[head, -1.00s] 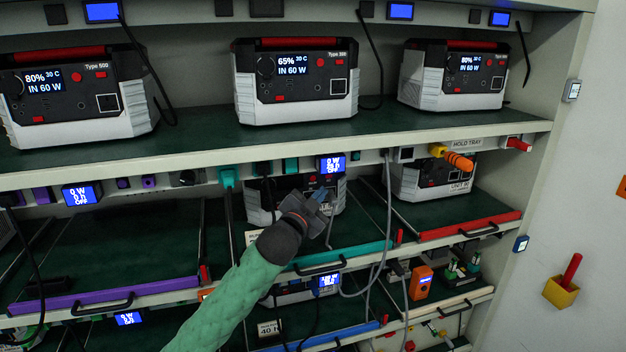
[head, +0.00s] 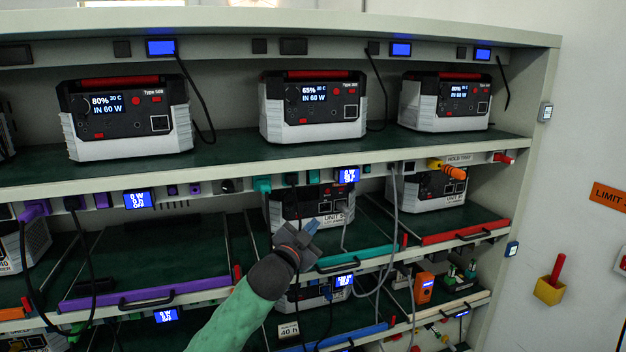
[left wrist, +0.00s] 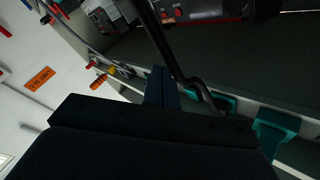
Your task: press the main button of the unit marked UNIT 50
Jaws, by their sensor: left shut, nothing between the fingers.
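A white and dark unit (head: 283,211) stands in the middle-shelf bay with the teal-fronted tray. Its label starts with "UNIT 5"; my gripper hides part of its front and I cannot read the rest for sure. Another unit (head: 440,198), with a "UNIT" label too small to read, stands to its right behind the red-fronted tray. My left gripper (head: 311,227) is shut and empty, in front of the lower part of the teal-bay unit. I cannot tell whether it touches it. The shut fingers also show in the left wrist view (left wrist: 161,88). My right gripper is not in view.
Three Type 500 units (head: 313,110) stand on the top shelf. A grey cable (head: 391,220) hangs right of my left gripper, and a dark cable passes close by in the left wrist view. The teal tray front (head: 355,257) lies below the unit.

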